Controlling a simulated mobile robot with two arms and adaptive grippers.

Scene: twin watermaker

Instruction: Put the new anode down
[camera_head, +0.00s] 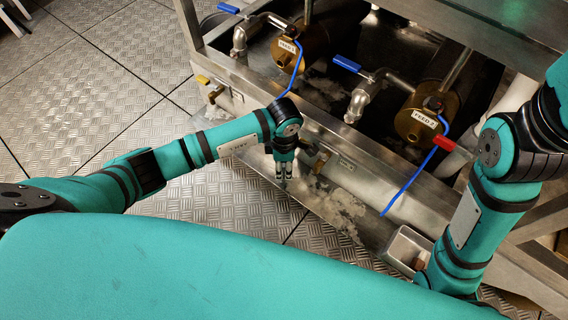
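No object is plainly recognisable as the new anode. A small brown piece (418,264) lies in a metal tray (403,243) at the lower right, partly hidden by my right arm; I cannot tell what it is. My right gripper does not show. Two brass housings, FEED 1 (312,42) and FEED 2 (413,125), lie inside the frame.
The metal frame's front rail (350,140) runs between my arms. A blue valve handle (346,64), a red piece (444,144) and a loose blue cable (402,190) lie near the housings. My teal body covers the bottom. Open floor (85,95) lies at left.

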